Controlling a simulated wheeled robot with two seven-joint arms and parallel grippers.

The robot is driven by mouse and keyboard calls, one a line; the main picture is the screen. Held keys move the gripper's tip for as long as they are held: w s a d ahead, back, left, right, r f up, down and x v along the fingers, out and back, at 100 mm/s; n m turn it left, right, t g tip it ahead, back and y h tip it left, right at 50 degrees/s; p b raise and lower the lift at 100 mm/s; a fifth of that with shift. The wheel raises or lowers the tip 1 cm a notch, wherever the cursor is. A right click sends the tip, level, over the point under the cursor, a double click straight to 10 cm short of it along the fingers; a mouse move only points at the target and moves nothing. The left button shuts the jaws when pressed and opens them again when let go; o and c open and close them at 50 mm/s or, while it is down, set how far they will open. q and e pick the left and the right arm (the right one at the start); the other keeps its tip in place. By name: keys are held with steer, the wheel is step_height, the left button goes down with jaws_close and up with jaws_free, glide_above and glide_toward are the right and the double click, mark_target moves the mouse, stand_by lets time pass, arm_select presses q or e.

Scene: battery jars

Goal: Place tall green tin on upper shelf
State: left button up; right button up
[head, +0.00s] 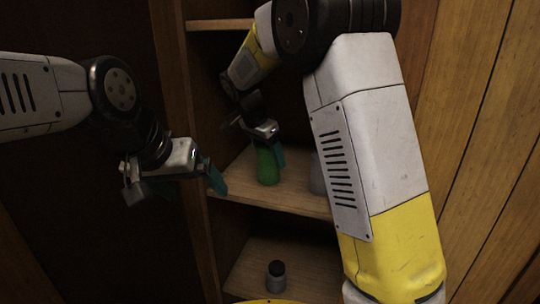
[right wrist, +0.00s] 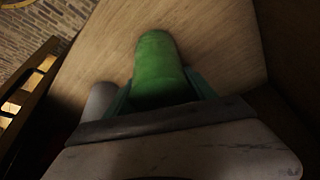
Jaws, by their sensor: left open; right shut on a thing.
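The tall green tin (head: 266,168) is upright at the middle shelf (head: 300,191) in the head view. It also shows in the right wrist view (right wrist: 158,66), between the teal fingers. My right gripper (head: 265,153) is shut on the tin from above and behind. I cannot tell whether the tin's base touches the shelf. My left gripper (head: 180,190) is open and empty, left of the shelves. The upper shelf (head: 225,25) shows only in part at the top; my right arm hides much of it.
A grey object (head: 317,174) stands on the middle shelf right of the tin, partly hidden by my right arm. A grey jar with a dark lid (head: 276,275) stands on the lower shelf (head: 246,273). The cabinet's side post (head: 180,110) rises between my left gripper and the shelves.

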steer(key=shift+f, duration=0.15)
steer(key=o, duration=1.4)
steer(key=shift+o, duration=0.2)
